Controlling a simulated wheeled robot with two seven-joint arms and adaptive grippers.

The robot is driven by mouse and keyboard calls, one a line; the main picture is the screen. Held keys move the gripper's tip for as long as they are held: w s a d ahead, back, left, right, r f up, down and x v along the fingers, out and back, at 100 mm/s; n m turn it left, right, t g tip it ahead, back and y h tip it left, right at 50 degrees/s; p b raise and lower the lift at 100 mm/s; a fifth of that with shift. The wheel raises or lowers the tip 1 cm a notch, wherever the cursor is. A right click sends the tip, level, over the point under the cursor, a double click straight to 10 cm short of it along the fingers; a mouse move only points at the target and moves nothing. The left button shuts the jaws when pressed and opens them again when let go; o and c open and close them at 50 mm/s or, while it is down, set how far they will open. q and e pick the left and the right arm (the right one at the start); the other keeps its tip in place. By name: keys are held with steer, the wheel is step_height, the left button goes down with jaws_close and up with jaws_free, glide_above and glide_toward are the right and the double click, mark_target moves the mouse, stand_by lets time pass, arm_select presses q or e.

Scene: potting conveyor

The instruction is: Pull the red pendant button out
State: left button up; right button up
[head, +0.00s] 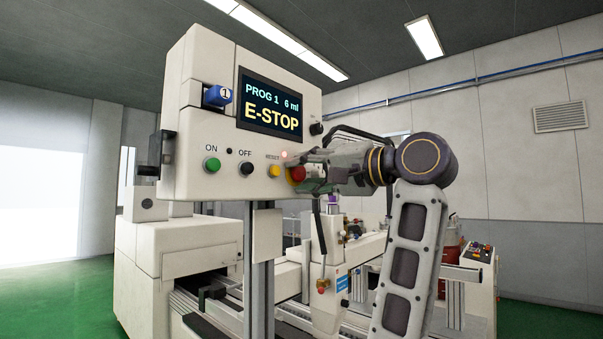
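The red button (297,174) sits at the lower right corner of the white control box, to the right of the yellow RESET button. The fingers partly cover the button. I cannot tell whether they touch or grip it. The screen (271,106) on the box reads PROG 1, 6 ml and E-STOP. My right gripper is not in view.
Below and behind stands the conveyor machine (180,245). The green floor is clear at the left.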

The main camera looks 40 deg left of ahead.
arm_select(q)
steer(key=c, duration=0.5)
steer(key=shift+c, duration=0.2)
steer(key=shift+d, duration=0.6)
steer(key=o, duration=0.7)
steer(key=shift+o, duration=1.2)
steer(key=shift+a, duration=0.3)
steer(key=shift+d, duration=0.35)
steer(key=shift+s+d, duration=0.15)
steer(key=shift+d, duration=1.25)
steer(key=shift+s+d, duration=0.1)
steer(key=shift+d, duration=1.25)
